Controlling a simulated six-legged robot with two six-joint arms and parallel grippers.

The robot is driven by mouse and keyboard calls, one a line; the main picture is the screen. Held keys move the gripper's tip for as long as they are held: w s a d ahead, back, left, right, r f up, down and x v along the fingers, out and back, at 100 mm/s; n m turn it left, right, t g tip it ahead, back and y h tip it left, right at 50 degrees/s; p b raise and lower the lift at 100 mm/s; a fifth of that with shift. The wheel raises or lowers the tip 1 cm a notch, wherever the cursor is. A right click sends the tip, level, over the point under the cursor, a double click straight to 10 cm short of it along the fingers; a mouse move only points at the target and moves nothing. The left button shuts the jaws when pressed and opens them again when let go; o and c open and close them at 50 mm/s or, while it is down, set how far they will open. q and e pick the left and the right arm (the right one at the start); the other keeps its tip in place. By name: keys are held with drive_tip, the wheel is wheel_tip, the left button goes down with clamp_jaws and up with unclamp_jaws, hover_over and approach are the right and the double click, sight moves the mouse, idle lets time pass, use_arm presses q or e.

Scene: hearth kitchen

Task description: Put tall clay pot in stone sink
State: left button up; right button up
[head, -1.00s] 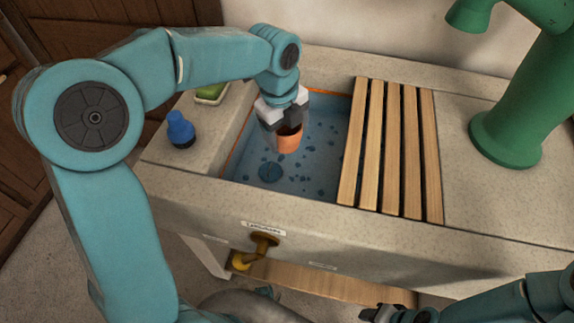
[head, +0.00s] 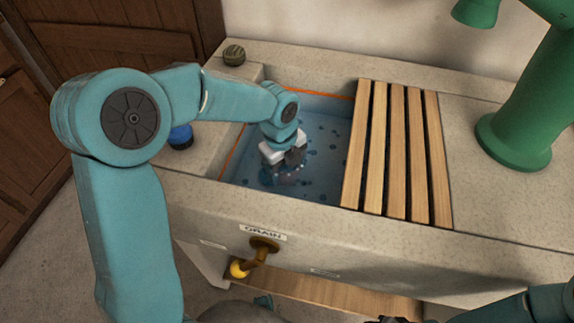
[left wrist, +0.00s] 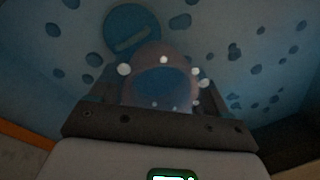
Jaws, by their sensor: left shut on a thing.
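The stone sink (head: 325,130) is a pale stone block with a blue, speckled basin. My left gripper (head: 288,172) is down inside the basin, near its front left part. It is shut on the tall clay pot (left wrist: 142,60). In the left wrist view the pot shows dim and brownish between the jaws, its round mouth towards the camera, with small white dots around it. In the head view the gripper hides most of the pot. I cannot tell whether its base touches the basin floor. Only a dark bit of my right gripper (head: 392,319) shows at the bottom edge.
A wooden slatted rack (head: 395,150) covers the basin's right side. A green pump (head: 520,110) stands at the far right. A blue bottle (head: 181,137), partly behind my left arm, and a small dark round thing (head: 234,55) stand on the left ledge.

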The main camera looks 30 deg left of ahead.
use_arm(q)
drive_tip(key=shift+f, duration=0.2)
drive_tip(key=o, duration=1.1)
drive_tip(key=shift+r, duration=0.1)
drive_tip(key=shift+r, duration=0.1)
drive_tip(key=r+p, duration=0.1)
drive_tip(key=r, duration=0.3)
drive_tip(key=s+r+p, duration=0.1)
drive_tip(key=r, duration=0.3)
drive_tip(key=r+p, duration=0.1)
drive_tip(key=r, duration=0.3)
drive_tip(key=shift+s+a, duration=0.2)
drive_tip(key=shift+a, duration=0.1)
